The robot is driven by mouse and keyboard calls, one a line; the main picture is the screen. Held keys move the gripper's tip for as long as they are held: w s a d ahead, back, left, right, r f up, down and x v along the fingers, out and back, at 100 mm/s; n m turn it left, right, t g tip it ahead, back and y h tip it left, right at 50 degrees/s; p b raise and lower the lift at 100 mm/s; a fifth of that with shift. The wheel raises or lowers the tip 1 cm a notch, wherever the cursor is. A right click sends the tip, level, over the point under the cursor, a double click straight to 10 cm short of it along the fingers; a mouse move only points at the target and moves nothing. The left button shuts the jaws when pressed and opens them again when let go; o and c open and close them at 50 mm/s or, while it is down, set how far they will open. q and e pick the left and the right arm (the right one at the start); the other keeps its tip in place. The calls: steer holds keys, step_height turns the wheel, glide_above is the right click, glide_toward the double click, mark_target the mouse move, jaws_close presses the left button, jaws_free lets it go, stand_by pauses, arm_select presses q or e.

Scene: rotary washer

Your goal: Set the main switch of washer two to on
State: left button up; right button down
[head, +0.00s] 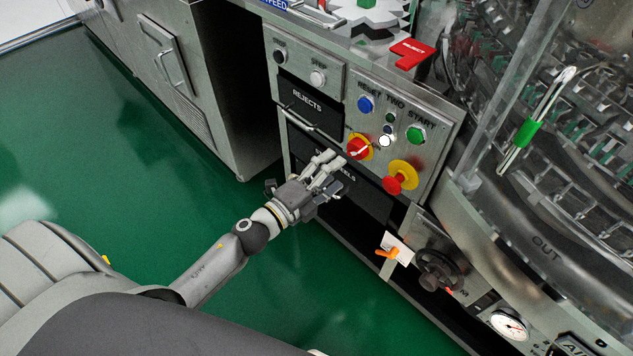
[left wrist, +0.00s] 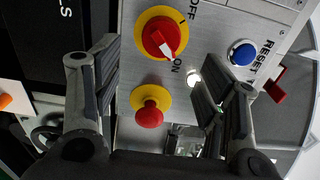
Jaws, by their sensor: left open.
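The main switch is a red knob on a yellow disc (head: 359,148) on the grey panel marked TWO. In the left wrist view the switch (left wrist: 160,38) shows a white-marked handle pointing to the lower right, toward the ON label; OFF is printed at the upper right. My left gripper (head: 334,171) is open and empty, just left of and below the switch in the head view. In the left wrist view its fingers (left wrist: 155,75) stand to either side of the switch, apart from it. My right gripper is not in view.
A red mushroom button on yellow (head: 400,178) sits close by the switch. A blue reset button (head: 366,103), a green start button (head: 415,133) and a white lamp (head: 385,140) share the panel. A handwheel (head: 437,269) lies lower right. Green floor is clear at left.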

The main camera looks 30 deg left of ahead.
arm_select(q)
steer(key=shift+v, duration=2.3)
steer(key=s+a+f+n+g+y, duration=0.2)
steer(key=a+f+n+g+y, duration=0.15)
steer(key=f+n, duration=0.4)
steer(key=s+a+f+n+g+y, duration=0.25)
steer(key=f+n+y, duration=0.2)
steer(key=f, duration=0.65)
steer(key=s+d+f+n+g, duration=0.1)
steer(key=s+f+n+g, duration=0.2)
steer(key=s+f+n, duration=0.35)
steer(key=s+d+f+n+g+h, duration=0.15)
steer(key=s+d+f+g, duration=0.35)
steer(key=s+f, duration=0.55)
steer(key=s+a+g+p, duration=0.2)
steer(key=s+p, duration=1.3)
steer(key=s, duration=0.2)
steer(key=shift+s+a+r+p, duration=0.25)
steer(key=shift+s+r+p, duration=0.1)
steer(key=shift+r+p, duration=0.05)
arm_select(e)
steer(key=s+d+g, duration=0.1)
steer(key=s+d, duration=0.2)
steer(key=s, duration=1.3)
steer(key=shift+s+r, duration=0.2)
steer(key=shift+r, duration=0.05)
